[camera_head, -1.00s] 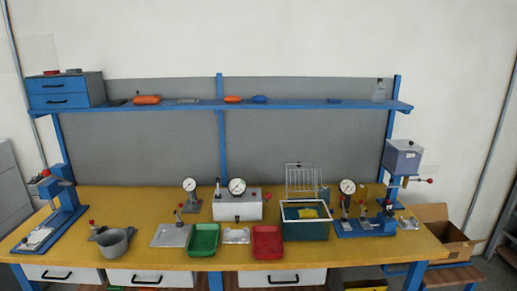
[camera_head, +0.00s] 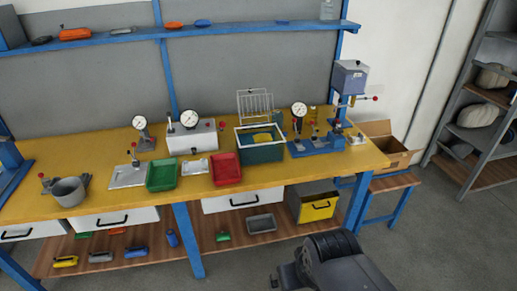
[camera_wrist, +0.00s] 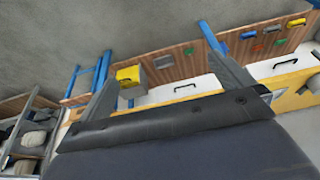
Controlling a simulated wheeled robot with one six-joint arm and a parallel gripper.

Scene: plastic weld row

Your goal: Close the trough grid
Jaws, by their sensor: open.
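The trough (camera_head: 262,153) is a dark teal box with a pale rim, standing on the yellow bench right of centre in the head view. Its wire grid (camera_head: 255,104) stands upright, raised at the trough's back edge. My arm shows at the bottom of the head view, in front of the bench.
A red tray (camera_head: 226,169) and a green tray (camera_head: 162,175) stand left of the trough. A blue press with a gauge (camera_head: 316,146) stands close on its right. A cardboard box (camera_head: 385,147) is beyond the bench's right end. The floor in front is clear.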

